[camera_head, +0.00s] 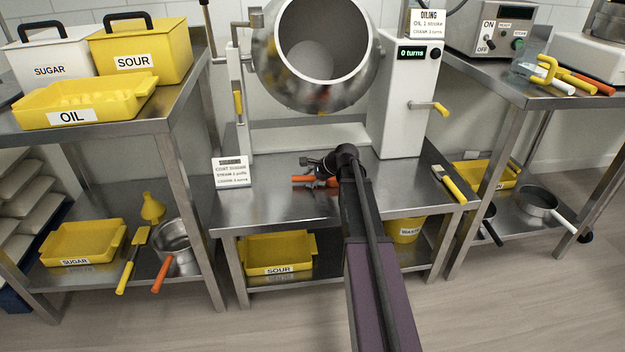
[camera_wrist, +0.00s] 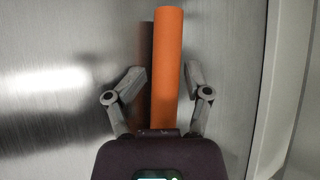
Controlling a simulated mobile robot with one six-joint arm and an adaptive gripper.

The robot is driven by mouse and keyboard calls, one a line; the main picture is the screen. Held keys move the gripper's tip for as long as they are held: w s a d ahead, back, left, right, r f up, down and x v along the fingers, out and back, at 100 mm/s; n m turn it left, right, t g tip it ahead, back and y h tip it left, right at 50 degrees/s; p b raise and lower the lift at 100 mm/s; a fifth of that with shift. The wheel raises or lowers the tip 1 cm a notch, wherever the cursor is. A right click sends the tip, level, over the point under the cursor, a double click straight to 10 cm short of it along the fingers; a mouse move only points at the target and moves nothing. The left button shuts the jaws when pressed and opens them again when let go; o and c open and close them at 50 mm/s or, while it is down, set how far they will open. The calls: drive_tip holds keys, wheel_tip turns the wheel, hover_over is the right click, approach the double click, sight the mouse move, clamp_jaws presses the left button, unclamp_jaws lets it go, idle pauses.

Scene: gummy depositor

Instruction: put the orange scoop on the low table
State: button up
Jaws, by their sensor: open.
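An orange handle, which looks like that of the orange scoop (camera_head: 309,181), is on or just above the steel low table (camera_head: 270,205), in front of the round drum. Its head is hidden behind my gripper and arm. In the wrist view the orange handle (camera_wrist: 167,60) runs between the fingers of my gripper (camera_wrist: 166,84). The fingers are open, one on each side of the handle, with a gap at the left. A dark shadow lies beside the handle on the metal. In the head view my gripper (camera_head: 320,165) is low over the table.
The drum (camera_head: 315,50) stands behind, with a sign card (camera_head: 230,172) at the table's left. A yellow-handled tool (camera_head: 450,184) lies at its right edge. A yellow SOUR tray (camera_head: 278,253) and a yellow bucket are underneath. The table's front left is bare.

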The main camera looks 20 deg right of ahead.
drive_tip(key=shift+r, duration=0.2)
drive_tip(key=shift+r+p, duration=0.7)
drive_tip(key=shift+p, duration=0.15)
drive_tip(key=p+v, duration=0.8)
drive_tip(key=v, duration=0.3)
drive_tip(key=shift+s+d, duration=0.15)
drive_tip(key=shift+s, duration=0.15)
drive_tip(key=shift+r, duration=0.1)
drive_tip(key=s+a+f+n+g+h, duration=0.2)
drive_tip(key=s+a+n+g, duration=0.1)
drive_tip(key=s+a+n, duration=0.6)
drive_tip(key=s+a+f+n+g+h, duration=0.3)
drive_tip(key=s+a+n, duration=0.7)
drive_tip(key=a, duration=0.6)
drive_tip(key=shift+f+g+h, duration=0.15)
drive_tip(key=shift+g+h, duration=0.15)
drive_tip(key=shift+g, duration=0.1)
